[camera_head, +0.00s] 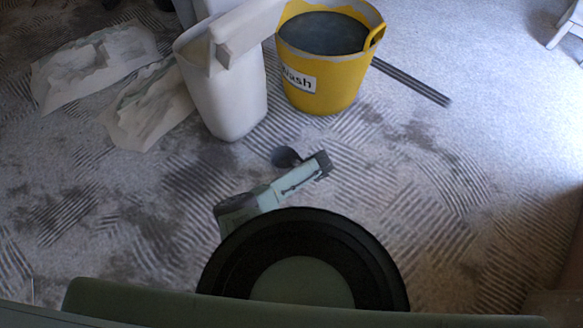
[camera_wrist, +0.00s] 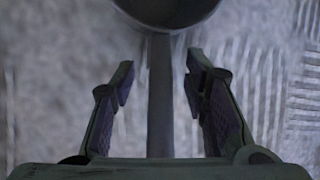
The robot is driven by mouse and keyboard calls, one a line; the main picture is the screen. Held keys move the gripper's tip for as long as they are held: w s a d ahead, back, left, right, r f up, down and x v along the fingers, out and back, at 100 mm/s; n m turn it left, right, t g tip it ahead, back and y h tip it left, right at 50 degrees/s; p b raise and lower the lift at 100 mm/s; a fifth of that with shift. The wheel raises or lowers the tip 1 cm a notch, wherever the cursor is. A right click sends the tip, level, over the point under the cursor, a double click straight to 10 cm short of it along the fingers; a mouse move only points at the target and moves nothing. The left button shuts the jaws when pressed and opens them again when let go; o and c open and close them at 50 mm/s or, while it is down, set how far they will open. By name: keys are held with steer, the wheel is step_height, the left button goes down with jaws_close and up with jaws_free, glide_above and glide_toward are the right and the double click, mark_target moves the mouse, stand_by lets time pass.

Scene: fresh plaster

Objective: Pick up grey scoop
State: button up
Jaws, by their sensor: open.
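The grey scoop (camera_wrist: 163,12) fills the top middle of the wrist view, with its round bowl partly cut off by the frame edge. Its straight handle (camera_wrist: 160,110) runs down the picture between the two fingers. My gripper (camera_wrist: 160,80) is open, with one finger on each side of the handle and a visible gap on both sides. In the head view a dark rounded shape, which looks like the scoop's bowl (camera_head: 285,156), shows on the floor beside my forearm. My arm hides the rest of it, and the fingers cannot be made out there.
A yellow tub (camera_head: 330,83) of dark liquid and a white bin (camera_head: 228,95) stand beyond the scoop. Crumpled sheets or sacks (camera_head: 90,62) lie at the upper left. A dark bar (camera_head: 415,82) lies right of the tub. The patterned floor at right is mostly clear.

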jaws_close()
stand_by(0.5)
